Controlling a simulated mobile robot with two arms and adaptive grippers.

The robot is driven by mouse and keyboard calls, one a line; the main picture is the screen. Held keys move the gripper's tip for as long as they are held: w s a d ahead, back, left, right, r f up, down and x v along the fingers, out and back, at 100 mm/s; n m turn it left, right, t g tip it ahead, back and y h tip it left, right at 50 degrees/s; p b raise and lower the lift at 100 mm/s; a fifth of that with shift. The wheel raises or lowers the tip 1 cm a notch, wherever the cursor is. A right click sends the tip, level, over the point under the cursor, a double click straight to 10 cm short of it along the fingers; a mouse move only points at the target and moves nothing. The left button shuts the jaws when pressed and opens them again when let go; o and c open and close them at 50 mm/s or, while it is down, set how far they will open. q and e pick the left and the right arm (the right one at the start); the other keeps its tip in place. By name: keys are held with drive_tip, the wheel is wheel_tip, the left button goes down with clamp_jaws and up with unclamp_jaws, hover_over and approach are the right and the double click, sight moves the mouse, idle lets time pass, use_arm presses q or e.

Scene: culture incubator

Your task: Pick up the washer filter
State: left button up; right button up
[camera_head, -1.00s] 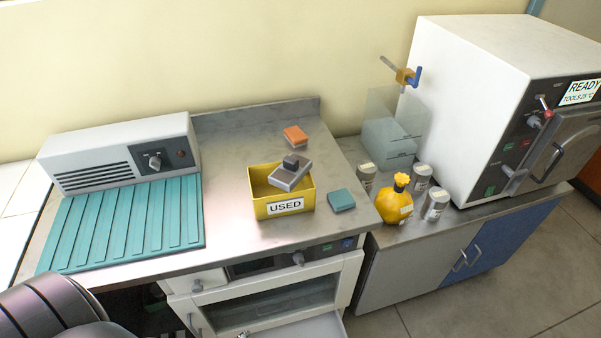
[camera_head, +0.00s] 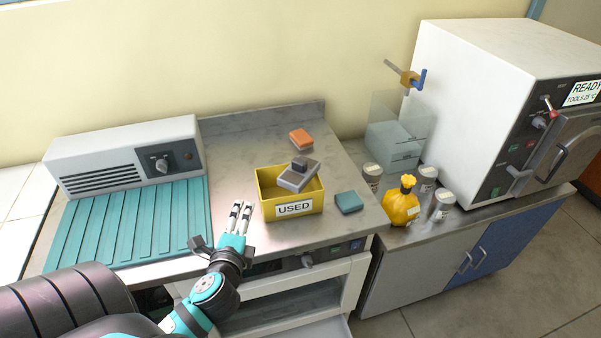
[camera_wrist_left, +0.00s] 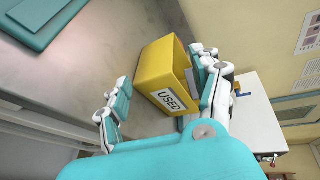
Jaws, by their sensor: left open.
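No object in view is labelled as the washer filter, and I cannot tell which one it is. A grey block with a dark raised part (camera_head: 298,177) rests tilted in the yellow bin marked USED (camera_head: 291,209). An orange block (camera_head: 301,139) lies behind the bin and a teal block (camera_head: 348,202) lies to its right. My left gripper (camera_head: 241,208) is open and empty, just left of the bin near the counter's front edge. In the left wrist view the yellow bin (camera_wrist_left: 158,69) shows between the spread fingers, and the grey block is mostly hidden. My right gripper is not in view.
A grey device (camera_head: 125,158) with a ribbed teal mat (camera_head: 130,225) stands at the left. At the right are several canisters, a yellow bottle (camera_head: 401,207), a clear tank (camera_head: 397,135) and a large white machine (camera_head: 480,90). The counter behind the bin is mostly clear.

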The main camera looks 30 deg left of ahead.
use_arm(q)
wheel_tip(320, 180, up, 4)
drive_tip(key=w+m+t+h, duration=0.1)
drive_tip(key=w+m+t, duration=0.25)
drive_tip(key=m, duration=0.45)
drive_tip(key=m+t+h+p, duration=0.2)
drive_tip(key=m+h+p, duration=0.3)
drive_tip(key=m, duration=0.9)
approach(297, 165)
drive_tip(key=shift+h, duration=0.6)
drive_tip(key=w, duration=0.2)
drive_tip(key=w+a+b, duration=0.1)
drive_tip(key=w, duration=0.2)
drive_tip(key=shift+w+a+r, duration=0.35)
drive_tip(key=shift+w+d+f, duration=0.1)
drive_tip(key=shift+w+d, duration=0.05)
drive_tip(key=shift+w, duration=1.35)
drive_tip(key=shift+w+d+f, duration=0.15)
drive_tip(key=shift+w, duration=1.35)
drive_tip(key=shift+s, duration=0.1)
drive_tip(key=shift+c, duration=0.5)
drive_tip(key=shift+r, duration=0.1)
drive_tip(key=shift+c, duration=1)
clamp_jaws()
